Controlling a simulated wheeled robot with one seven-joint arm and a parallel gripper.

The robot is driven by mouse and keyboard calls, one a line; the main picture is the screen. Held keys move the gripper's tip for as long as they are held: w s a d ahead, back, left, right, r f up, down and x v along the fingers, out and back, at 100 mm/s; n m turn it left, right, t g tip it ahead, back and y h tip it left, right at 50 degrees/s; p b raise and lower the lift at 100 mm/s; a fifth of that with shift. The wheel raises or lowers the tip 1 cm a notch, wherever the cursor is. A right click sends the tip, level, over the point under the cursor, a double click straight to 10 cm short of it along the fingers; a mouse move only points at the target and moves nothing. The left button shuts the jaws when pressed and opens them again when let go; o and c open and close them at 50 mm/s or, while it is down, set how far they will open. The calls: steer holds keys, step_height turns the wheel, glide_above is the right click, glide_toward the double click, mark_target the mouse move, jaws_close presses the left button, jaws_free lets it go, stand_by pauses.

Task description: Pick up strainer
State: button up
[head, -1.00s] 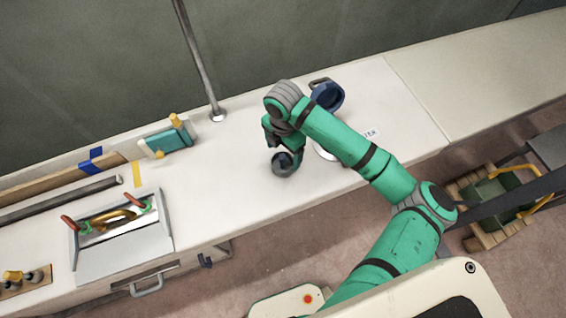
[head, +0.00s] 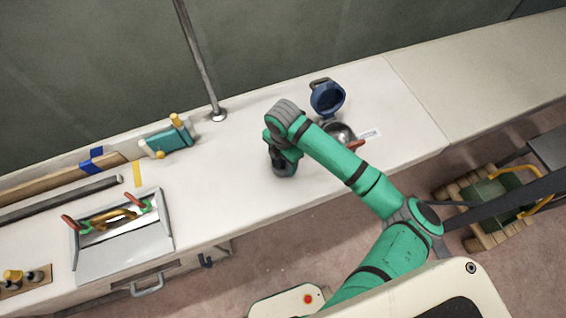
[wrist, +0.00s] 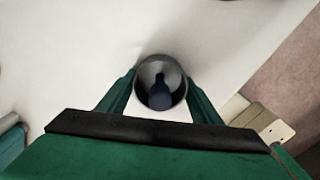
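A dark grey round cup-shaped piece, which I take to be the strainer (wrist: 160,70), stands on the white counter. In the wrist view I look into its open top, and something dark blue shows inside. My gripper (wrist: 161,82) points down at it with one finger on each side, close to its walls. Whether the fingertips touch it is hard to see. In the head view, the strainer (head: 284,170) shows just under my gripper (head: 281,160), which hides part of it.
A blue lidded piece (head: 327,98) and a metal bowl (head: 339,131) are right of my gripper, near a white label (head: 370,136). A metal pole (head: 203,65) stands behind. A teal box (head: 168,142) and a tool tray (head: 122,240) are on the left.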

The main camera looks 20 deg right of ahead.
steer(key=shift+c, duration=0.7)
